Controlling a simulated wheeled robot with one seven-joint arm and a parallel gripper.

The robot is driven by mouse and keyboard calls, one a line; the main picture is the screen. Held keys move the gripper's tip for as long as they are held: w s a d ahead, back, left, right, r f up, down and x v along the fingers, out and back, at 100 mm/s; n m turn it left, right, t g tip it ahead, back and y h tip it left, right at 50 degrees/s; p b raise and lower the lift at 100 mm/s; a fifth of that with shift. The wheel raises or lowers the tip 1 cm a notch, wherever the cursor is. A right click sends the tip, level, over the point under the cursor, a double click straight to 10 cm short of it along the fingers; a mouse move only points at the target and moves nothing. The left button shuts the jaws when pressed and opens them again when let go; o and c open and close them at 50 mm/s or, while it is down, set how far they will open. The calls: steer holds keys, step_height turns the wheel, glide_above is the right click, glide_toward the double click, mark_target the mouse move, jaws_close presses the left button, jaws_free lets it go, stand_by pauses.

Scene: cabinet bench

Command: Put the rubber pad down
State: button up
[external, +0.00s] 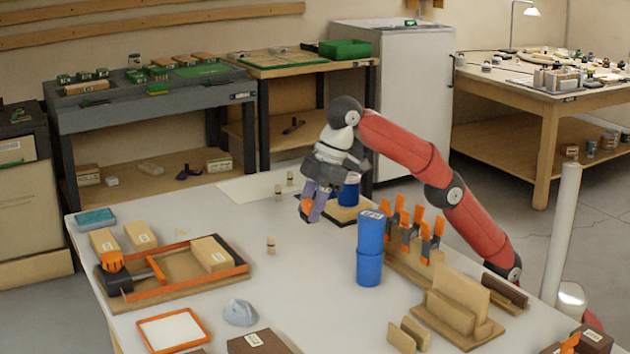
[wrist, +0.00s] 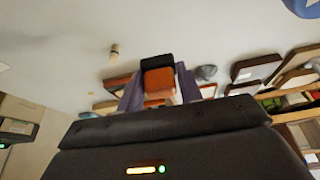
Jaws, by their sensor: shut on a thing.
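In the wrist view the rubber pad (wrist: 159,82) sits between the fingertips, with an orange face and a dark end. It is held clear of the table, and the fingers hide its sides.
Stacked blue cups (external: 370,248) and a wooden rack with orange clamps (external: 410,240) stand to the right. An orange-edged tray (external: 172,330) and a wooden frame (external: 165,292) lie at left. The table (external: 320,285) is clear around its middle.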

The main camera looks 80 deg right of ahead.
steer(key=s+a+f+n+g, duration=0.1)
steer(key=s+a+n, duration=0.1)
steer(key=s+a, duration=0.3)
steer(key=s+a+f+n, duration=0.1)
steer(key=s+a+f, duration=0.15)
steer(key=a, duration=0.45)
steer(key=n+y+p, duration=0.1)
steer(key=n, duration=0.1)
glide_toward(352, 325)
steer(key=w, duration=0.2)
steer(key=shift+w+a+r+g, duration=0.25)
steer(key=shift+a+g, duration=0.05)
steer(key=shift+a, duration=0.05)
steer(key=shift+s+a+f, duration=0.5)
steer(key=shift+s+f, duration=0.05)
steer(key=shift+f, duration=0.2)
step_height(352, 325, down, 4)
steer(key=shift+r+b, duration=0.15)
steer(key=shift+b, duration=0.85)
steer(key=shift+f, duration=0.4)
steer(key=shift+f, duration=0.1)
steer(key=o, duration=1)
